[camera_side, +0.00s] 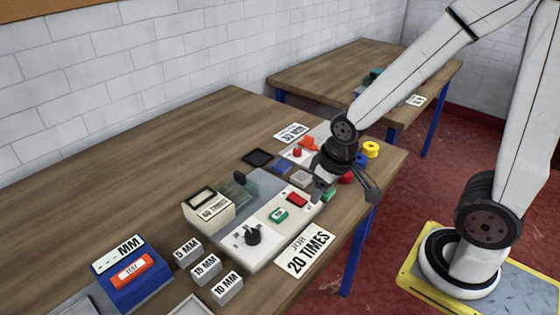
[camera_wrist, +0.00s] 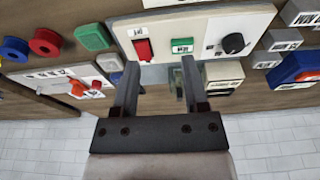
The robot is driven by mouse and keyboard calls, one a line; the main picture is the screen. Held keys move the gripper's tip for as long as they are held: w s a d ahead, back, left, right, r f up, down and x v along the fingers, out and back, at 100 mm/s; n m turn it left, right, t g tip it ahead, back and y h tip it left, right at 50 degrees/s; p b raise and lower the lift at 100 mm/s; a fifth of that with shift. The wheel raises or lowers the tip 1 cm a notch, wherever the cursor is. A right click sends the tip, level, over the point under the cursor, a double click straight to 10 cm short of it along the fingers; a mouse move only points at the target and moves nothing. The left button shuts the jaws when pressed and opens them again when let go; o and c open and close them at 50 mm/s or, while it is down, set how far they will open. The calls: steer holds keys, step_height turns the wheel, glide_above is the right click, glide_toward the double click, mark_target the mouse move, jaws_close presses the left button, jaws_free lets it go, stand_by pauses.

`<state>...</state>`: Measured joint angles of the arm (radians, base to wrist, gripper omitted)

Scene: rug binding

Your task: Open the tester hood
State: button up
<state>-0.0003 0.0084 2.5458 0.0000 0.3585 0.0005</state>
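The tester (camera_side: 262,205) is a grey and cream unit on the wooden table in the side view. A dark, see-through greenish part (camera_side: 238,190), which may be the hood, stands at its back left beside a display box reading "40 TIMES" (camera_side: 208,207). I cannot tell whether the hood is raised or lowered. The front panel has a red switch (camera_side: 297,200), a green button (camera_side: 278,215) and a black knob (camera_side: 252,236); it also shows in the wrist view (camera_wrist: 205,25). My gripper (camera_side: 345,190) is open and empty above the tester's right end, fingers apart in the wrist view (camera_wrist: 159,68).
Several labelled grey blocks (camera_side: 206,268) and a blue unit with an orange TEST button (camera_side: 128,276) stand left. Coloured spools (camera_side: 370,150) sit right. Bare table (camera_side: 130,170) lies behind; a second table (camera_side: 330,75) stands farther back.

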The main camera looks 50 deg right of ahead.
mark_target(239, 173)
steer(key=w+g, duration=0.1)
steer(key=w, duration=0.6)
steer(key=w+a, duration=0.1)
steer(key=w, duration=0.7)
steer(key=w+a+r+g, duration=0.1)
steer(key=w, duration=0.7)
steer(key=shift+w+a+g, duration=0.25)
steer(key=shift+g, duration=0.05)
steer(key=shift+f, duration=3.85)
jaws_close()
